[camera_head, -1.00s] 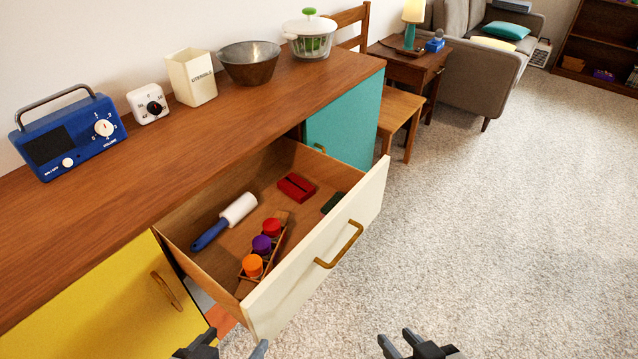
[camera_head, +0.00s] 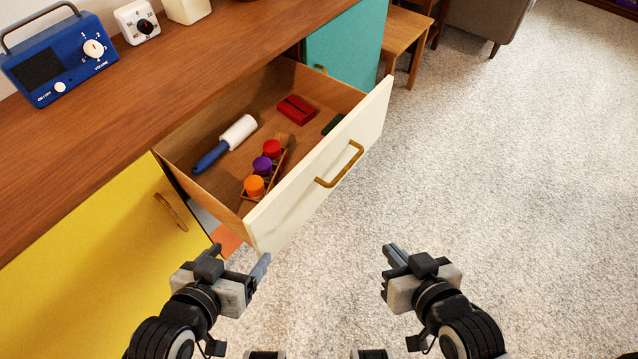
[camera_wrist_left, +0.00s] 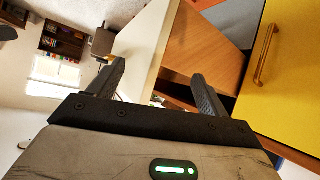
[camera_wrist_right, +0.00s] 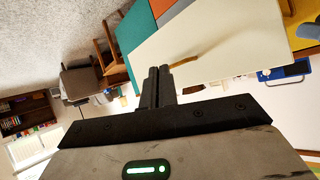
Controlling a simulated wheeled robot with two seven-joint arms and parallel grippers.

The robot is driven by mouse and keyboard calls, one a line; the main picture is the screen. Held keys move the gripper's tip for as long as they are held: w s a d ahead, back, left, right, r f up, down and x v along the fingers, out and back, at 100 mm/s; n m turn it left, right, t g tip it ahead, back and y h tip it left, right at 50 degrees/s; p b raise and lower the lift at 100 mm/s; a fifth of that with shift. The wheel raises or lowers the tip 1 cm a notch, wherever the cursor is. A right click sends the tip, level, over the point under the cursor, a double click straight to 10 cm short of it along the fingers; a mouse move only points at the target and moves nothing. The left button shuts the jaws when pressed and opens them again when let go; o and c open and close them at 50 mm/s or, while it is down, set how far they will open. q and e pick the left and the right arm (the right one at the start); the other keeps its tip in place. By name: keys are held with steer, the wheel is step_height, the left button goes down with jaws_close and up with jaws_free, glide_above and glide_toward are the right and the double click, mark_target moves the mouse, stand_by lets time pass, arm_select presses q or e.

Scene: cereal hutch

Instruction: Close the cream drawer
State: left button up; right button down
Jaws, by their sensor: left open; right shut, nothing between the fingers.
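The cream drawer (camera_head: 325,171) is pulled well out of the wooden hutch, with a brass handle (camera_head: 340,165) on its front. Its front also shows in the left wrist view (camera_wrist_left: 147,45) and the right wrist view (camera_wrist_right: 215,45). My left gripper (camera_head: 238,262) is open and empty, apart from the drawer, below the near corner of its front. My right gripper (camera_head: 392,256) is shut and empty, in front of the drawer and to the right, clear of the handle. The drawer holds a lint roller (camera_head: 225,143), several capped jars (camera_head: 262,166) and a red item (camera_head: 296,108).
A yellow door (camera_head: 100,240) is shut left of the drawer, and a teal door (camera_head: 345,45) is beyond it. A blue radio (camera_head: 55,62) and a white timer (camera_head: 137,22) stand on the hutch top. The carpet (camera_head: 500,180) in front is clear.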

steer(key=w+a+m+t+y+b, duration=0.1)
steer(key=w+a+m+y, duration=0.1)
steer(key=a, duration=0.2)
arm_select(q)
steer(key=shift+w+d+f+b, duration=0.1)
steer(key=shift+w+f+b, duration=0.1)
steer(key=shift+f+b, duration=0.7)
steer(key=shift+b, duration=0.4)
steer(key=shift+s+d+f+b, duration=0.15)
steer(key=shift+s+b, duration=0.05)
steer(key=shift+b, duration=0.35)
steer(key=shift+w+r+t, duration=0.1)
steer(key=shift+r+t, duration=0.1)
steer(key=shift+t, duration=0.1)
steer(key=shift+f+b, duration=0.25)
steer(key=shift+b, duration=0.05)
arm_select(e)
steer(key=m+g+y, duration=0.1)
steer(key=m+y, duration=0.7)
glide_toward(293, 203)
steer(key=x, duration=0.6)
steer(key=shift+f, duration=0.15)
steer(key=shift+w+a, duration=0.3)
